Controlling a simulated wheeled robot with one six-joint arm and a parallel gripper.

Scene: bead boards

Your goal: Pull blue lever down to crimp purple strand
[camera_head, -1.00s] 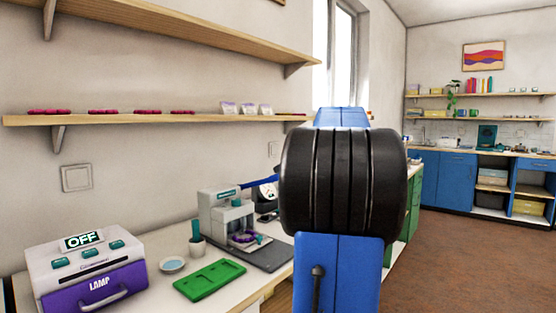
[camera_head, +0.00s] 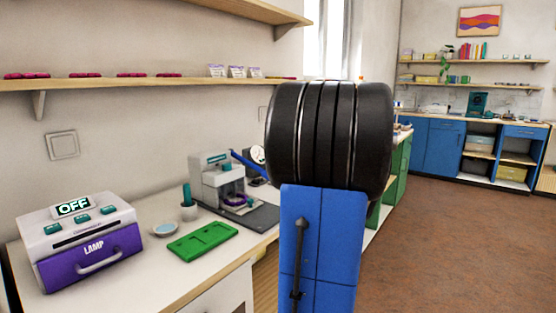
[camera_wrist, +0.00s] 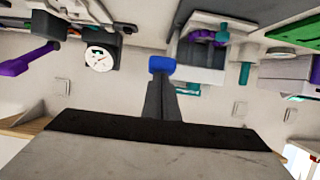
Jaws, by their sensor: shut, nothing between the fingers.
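The white crimping machine (camera_head: 207,178) stands on a dark base on the counter at centre left in the head view. Its blue lever (camera_head: 248,163) slopes down to the right toward my arm, which hides the area beyond. A purple strand (camera_head: 236,200) lies low in the machine; it also shows in the wrist view (camera_wrist: 207,37), which is upside down. My gripper (camera_wrist: 162,80) is shut and empty, with the blue lever end (camera_wrist: 162,65) right at its fingertips. I cannot tell whether they touch. The head view does not show the fingers.
A purple-and-white lamp box (camera_head: 85,240) reading OFF, a green tray (camera_head: 203,240), a small dish (camera_head: 165,229) and a cup (camera_head: 189,211) stand left of the machine. A round dial (camera_head: 258,155) is behind the lever. A wooden shelf (camera_head: 130,84) runs above.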

